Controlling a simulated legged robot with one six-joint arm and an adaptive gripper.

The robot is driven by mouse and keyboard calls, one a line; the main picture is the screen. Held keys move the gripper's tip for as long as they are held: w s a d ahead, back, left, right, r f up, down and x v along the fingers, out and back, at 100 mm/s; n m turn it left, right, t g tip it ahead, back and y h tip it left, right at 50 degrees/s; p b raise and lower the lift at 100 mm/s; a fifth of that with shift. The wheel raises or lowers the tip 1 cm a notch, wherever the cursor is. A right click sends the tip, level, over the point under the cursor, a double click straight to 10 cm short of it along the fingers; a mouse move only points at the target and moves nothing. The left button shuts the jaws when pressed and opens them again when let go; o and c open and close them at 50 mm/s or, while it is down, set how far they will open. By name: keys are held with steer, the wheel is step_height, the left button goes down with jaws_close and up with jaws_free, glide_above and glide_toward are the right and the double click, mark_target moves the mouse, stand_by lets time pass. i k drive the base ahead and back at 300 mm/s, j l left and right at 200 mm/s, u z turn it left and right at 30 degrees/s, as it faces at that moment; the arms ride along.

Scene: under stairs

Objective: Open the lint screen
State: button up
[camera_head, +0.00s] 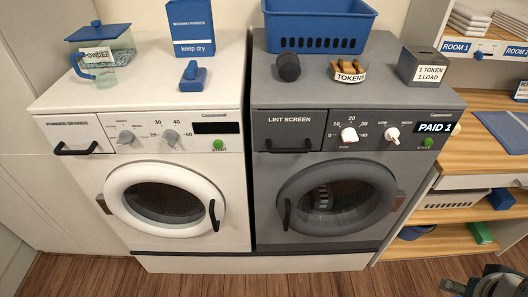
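The lint screen (294,125) is a dark grey drawer front at the upper left of the grey dryer (395,190), with "LINT SCREEN" in white letters. It looks shut and flush with the dryer's front. A black bar handle (286,149) runs along its lower edge. Part of my gripper (488,284) shows at the bottom right corner, cut off by the frame. It is low above the floor, well right of and below the lint screen, and touches nothing I can see. Its fingers are not clear enough to tell open from shut.
A white washer (120,170) stands left of the dryer, its round door closed like the dryer's (340,200). A blue basket (318,30), a token dish (350,73) and a grey box (420,66) stand on the dryer. Wooden shelves (450,240) are at right. The floor (230,285) in front is clear.

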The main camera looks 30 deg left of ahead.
mark_target(276, 131)
steer(key=i+l+u, duration=0.15)
steer(key=u, duration=0.25)
steer(key=i+l+u, duration=0.1)
steer(key=l+u, duration=0.3)
steer(key=i+l+u, duration=0.1)
steer(key=l+u, duration=0.5)
steer(key=u, duration=0.15)
steer(key=l+u, duration=0.4)
steer(key=l, duration=0.3)
steer(key=l+u, duration=0.4)
steer(key=l, duration=0.3)
